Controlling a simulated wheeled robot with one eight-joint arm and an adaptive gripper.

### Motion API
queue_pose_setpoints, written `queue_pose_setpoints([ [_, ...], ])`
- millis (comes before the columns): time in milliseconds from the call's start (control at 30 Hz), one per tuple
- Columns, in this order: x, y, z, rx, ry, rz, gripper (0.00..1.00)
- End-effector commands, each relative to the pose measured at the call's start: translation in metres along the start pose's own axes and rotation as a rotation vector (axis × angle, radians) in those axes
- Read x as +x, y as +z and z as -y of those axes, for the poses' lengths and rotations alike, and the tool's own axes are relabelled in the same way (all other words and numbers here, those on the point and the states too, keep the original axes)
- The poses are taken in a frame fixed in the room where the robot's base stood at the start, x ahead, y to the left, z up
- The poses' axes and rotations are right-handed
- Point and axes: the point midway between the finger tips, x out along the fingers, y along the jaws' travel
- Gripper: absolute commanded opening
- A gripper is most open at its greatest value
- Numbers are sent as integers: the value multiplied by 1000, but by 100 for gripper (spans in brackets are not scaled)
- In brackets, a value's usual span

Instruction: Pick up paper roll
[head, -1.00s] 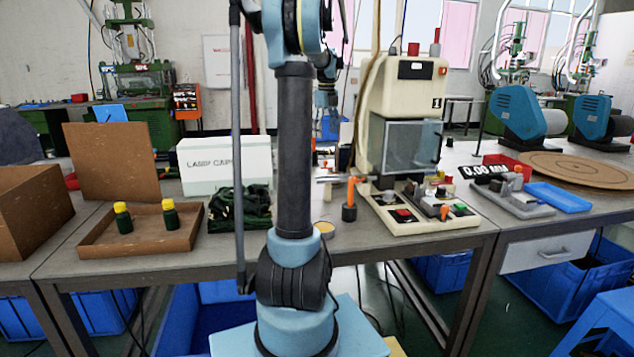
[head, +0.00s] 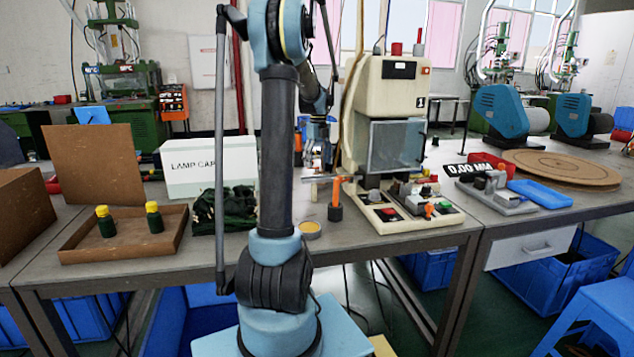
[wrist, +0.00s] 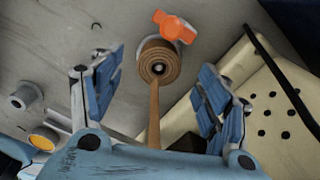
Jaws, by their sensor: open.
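My gripper (wrist: 160,75) is open, with one blue-padded finger on each side of the roll's line and nothing between the pads. I cannot tell how far it is above the roll. In the head view my gripper (head: 318,132) is small and partly hidden, left of the cream machine (head: 390,105). I cannot make out the roll there.
An orange-handled tool (head: 335,190) stands beside the machine and shows close to the roll in the wrist view (wrist: 175,25). A perforated cream panel (wrist: 275,110) lies close right of my gripper. A white box (head: 210,165) and brown tray (head: 125,240) stand left.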

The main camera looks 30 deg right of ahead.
Motion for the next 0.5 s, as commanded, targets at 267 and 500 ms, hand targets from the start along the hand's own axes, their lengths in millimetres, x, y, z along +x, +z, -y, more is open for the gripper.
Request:
queue_pose_setpoints([
  [267,17,-2,0,0,0,0,70],
  [500,48,-9,2,0,0,0,70],
])
